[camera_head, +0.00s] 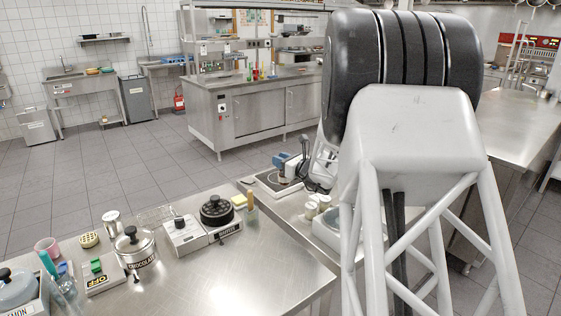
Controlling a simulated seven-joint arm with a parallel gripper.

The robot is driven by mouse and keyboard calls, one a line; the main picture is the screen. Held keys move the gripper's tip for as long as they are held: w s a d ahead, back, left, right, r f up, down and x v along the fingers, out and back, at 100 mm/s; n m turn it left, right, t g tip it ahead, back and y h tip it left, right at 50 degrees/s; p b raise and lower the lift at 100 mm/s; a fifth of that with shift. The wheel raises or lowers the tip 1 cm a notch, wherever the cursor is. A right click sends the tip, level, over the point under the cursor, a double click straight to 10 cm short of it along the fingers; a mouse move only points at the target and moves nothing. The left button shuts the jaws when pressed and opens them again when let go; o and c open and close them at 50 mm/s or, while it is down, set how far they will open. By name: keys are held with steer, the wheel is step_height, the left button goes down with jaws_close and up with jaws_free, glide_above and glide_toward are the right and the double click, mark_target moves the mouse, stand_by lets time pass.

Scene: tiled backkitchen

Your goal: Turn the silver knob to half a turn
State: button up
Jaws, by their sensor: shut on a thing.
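My gripper (304,166) is small in the picture, at the left edge of my arm. Its dark fingers are shut at a small blue and dark device (289,162) on the counter in the middle of the picture. The silver knob cannot be made out on its own; the fingers and my arm cover that spot. How far the knob is turned cannot be seen.
The steel counter (225,280) holds a chocolate pot (135,250), a box with a black knob (187,235), a device with a round black top (217,212) and an OFF switch box (103,277). White jars (311,209) stand close below my gripper. Tiled floor (120,170) lies clear behind.

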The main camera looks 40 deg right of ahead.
steer(key=m+h, duration=0.1)
steer(key=h, duration=0.1)
steer(key=m+h, duration=0.2)
steer(key=h, duration=0.1)
steer(key=shift+d+m+h, duration=0.2)
steer(key=shift+m+h, duration=0.1)
steer(key=shift+d+m+g+h, duration=0.15)
steer(key=shift+m+h, duration=0.5)
steer(key=shift+h, duration=0.35)
steer(key=shift+d+m+g+h, duration=0.15)
steer(key=shift+m+h, duration=0.5)
steer(key=shift+h, duration=0.65)
steer(key=o, duration=0.9)
steer(key=shift+o, duration=0.2)
steer(key=shift+s+a, duration=0.1)
steer(key=shift+s, duration=0.1)
steer(key=v, duration=0.7)
steer(key=shift+s, duration=0.2)
steer(key=shift+a+r, duration=0.1)
